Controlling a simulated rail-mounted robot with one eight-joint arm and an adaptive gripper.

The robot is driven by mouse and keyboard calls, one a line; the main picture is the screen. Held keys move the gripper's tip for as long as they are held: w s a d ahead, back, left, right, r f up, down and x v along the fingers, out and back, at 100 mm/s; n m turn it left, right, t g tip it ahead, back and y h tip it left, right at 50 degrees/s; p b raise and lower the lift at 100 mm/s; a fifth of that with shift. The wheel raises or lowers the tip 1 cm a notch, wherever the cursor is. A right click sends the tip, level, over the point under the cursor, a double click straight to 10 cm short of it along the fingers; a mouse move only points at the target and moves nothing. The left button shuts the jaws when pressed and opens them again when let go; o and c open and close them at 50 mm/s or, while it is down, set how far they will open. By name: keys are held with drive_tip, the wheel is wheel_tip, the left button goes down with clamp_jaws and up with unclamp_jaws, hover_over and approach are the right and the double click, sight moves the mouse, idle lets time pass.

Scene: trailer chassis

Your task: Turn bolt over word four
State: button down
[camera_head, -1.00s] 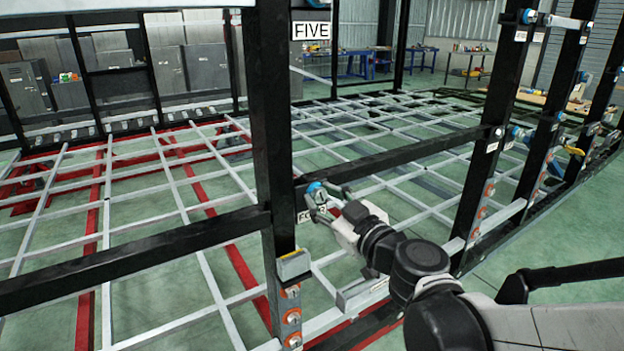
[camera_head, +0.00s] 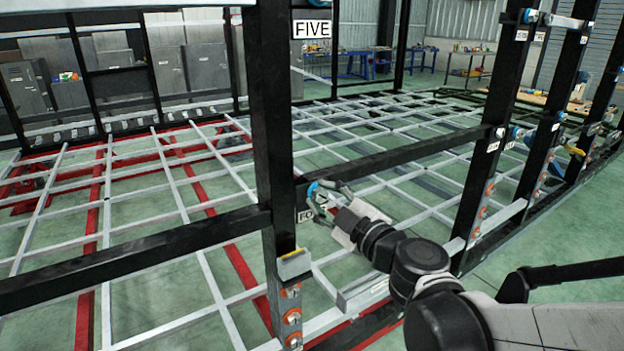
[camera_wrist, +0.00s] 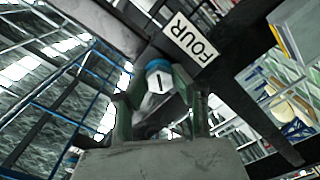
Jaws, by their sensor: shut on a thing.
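The bolt (camera_head: 312,188) has a blue collar and sits on the black post, just above the FOUR label (camera_head: 305,215), which my gripper partly hides in the head view. In the wrist view the bolt (camera_wrist: 158,80) shows a pale face with a dark line, and the FOUR label (camera_wrist: 190,40) is fully readable beside it. My gripper (camera_head: 323,195) reaches the bolt from the right. Its two fingers stand on either side of the bolt in the wrist view (camera_wrist: 160,92), shut on it.
The black upright post (camera_head: 270,120) and horizontal beams (camera_head: 400,152) stand close around my gripper. A FIVE label (camera_head: 312,29) is higher up. Orange-ringed bolts (camera_head: 292,316) sit lower on the post. The FIVE label's post stands over a grey and red floor lattice (camera_head: 180,200).

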idle(0.3)
drive_tip(key=c, duration=1.4)
unclamp_jaws()
drive_tip(key=shift+c, duration=0.2)
drive_tip(key=shift+s+d, duration=0.1)
drive_tip(key=shift+d, duration=0.05)
drive_tip(key=v, duration=1.1)
drive_tip(key=shift+s+d, duration=0.15)
drive_tip(key=shift+s, duration=0.2)
